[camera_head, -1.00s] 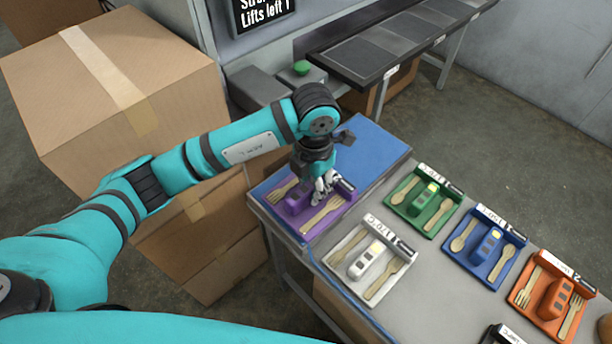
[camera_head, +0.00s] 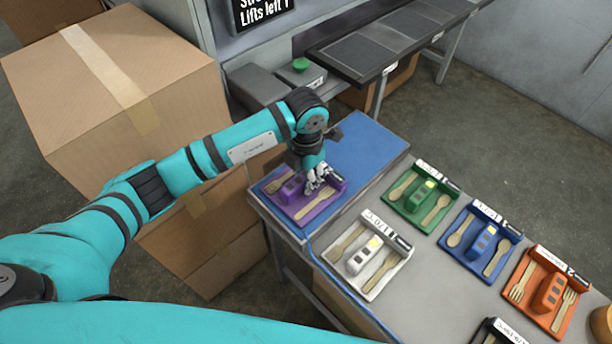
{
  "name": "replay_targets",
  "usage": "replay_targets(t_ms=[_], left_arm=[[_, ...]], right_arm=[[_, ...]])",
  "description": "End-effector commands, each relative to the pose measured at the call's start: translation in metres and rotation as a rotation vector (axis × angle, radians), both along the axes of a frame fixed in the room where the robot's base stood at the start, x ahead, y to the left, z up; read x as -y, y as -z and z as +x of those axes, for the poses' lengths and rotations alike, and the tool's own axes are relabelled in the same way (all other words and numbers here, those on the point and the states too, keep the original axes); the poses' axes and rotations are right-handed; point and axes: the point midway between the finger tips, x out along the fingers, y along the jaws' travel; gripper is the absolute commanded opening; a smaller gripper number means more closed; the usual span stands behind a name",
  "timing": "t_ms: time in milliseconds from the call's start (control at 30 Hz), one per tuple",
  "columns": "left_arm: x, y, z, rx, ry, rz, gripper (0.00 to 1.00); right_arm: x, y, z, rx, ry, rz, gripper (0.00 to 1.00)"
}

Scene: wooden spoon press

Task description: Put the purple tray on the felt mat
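The purple tray (camera_head: 325,203) holds a wooden fork, a wooden spoon and a raised purple block. It appears at the near left part of the blue felt mat (camera_head: 368,143), which covers the left end of the grey table. Whether the tray rests flat on it or hangs just above is hard to tell. My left gripper (camera_head: 316,184) reaches down from above, its fingers closed at the tray's raised block. The fingers hide part of the block. My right gripper is not in view.
White (camera_head: 371,290), green (camera_head: 407,213), blue (camera_head: 472,262) and orange (camera_head: 530,308) cutlery trays stand on the table to the right. Cardboard boxes (camera_head: 175,85) stack at the left. A dark-topped bench (camera_head: 385,45) stands behind. The mat's far part is clear.

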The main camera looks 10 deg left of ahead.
Motion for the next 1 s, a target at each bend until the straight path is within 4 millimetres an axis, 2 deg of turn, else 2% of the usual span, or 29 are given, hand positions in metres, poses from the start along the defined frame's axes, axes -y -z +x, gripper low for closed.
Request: replay_targets(t_ms=[33,167,400,500,567,1000], left_arm=[[0.000,0.000,0.000,0.000,0.000,0.000,0.35],[0.000,0.000,0.000,-0.001,0.000,0.001,0.52],[0.000,0.000,0.000,-0.001,-0.001,0.001,0.52],[0.000,-0.006,0.000,-0.001,-0.001,0.001,0.52],[0.000,-0.010,0.001,0.001,0.000,0.000,0.52],[0.000,-0.097,0.001,0.005,0.000,0.000,0.52]], right_arm=[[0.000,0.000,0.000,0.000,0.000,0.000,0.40],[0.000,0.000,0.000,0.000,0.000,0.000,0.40],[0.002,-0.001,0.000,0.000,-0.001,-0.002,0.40],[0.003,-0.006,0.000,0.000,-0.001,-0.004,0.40],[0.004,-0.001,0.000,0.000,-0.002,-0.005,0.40],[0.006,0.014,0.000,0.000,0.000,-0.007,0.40]])
